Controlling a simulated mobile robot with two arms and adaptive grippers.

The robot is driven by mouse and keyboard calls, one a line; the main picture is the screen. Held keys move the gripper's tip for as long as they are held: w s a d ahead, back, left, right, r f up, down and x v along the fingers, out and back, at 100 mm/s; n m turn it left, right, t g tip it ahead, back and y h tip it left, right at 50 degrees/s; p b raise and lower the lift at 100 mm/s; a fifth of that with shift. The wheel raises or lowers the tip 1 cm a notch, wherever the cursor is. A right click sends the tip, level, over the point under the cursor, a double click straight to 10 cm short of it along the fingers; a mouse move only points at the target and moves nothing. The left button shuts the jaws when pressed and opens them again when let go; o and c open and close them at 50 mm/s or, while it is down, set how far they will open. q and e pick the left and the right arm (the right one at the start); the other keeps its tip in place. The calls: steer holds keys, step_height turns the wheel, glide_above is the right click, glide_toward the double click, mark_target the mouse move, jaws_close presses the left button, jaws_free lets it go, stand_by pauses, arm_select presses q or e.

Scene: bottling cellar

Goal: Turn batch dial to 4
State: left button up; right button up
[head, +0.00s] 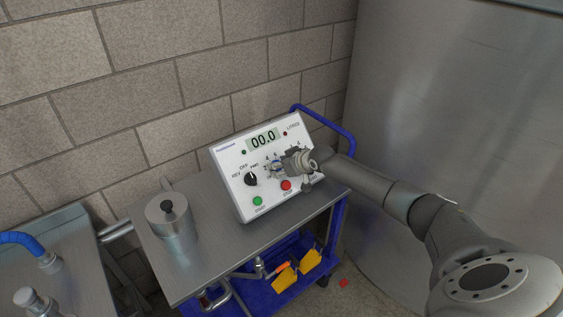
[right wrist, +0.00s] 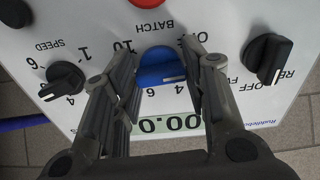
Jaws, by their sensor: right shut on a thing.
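The white control box (head: 253,160) stands tilted on the steel cart top. Its display (head: 263,139) reads 00.0. The blue batch dial (right wrist: 160,68) shows upside down in the right wrist view, under the word BATCH, with numerals 4, 6 and 10 around it. A pale line shows on its lower right side, towards the 4; the exact setting is hard to tell. My right gripper (right wrist: 167,75) is shut on the dial, one finger on each side. In the head view the right gripper (head: 290,163) covers much of the dial. My left gripper is out of view.
Green (head: 257,201) and red (head: 286,185) buttons sit low on the box. A lidded steel canister (head: 172,222) stands left. A brick wall is behind.

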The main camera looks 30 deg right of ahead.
steer(key=m+p, duration=0.2)
steer(key=m, duration=0.2)
steer(key=shift+a+r, duration=0.1)
steer(key=shift+r, duration=0.05)
steer(key=m+p, duration=0.3)
steer(key=shift+a+m, duration=0.1)
steer(key=shift+m, duration=0.2)
steer(key=m+p, duration=0.2)
steer(key=m, duration=0.1)
steer(key=shift+m, duration=0.3)
steer(key=shift+m+h+p, duration=0.3)
steer(key=shift+m+p, duration=0.45)
steer(key=shift+m, duration=0.75)
steer(key=o, duration=1)
steer(key=shift+o, duration=0.2)
steer(key=shift+s, duration=0.1)
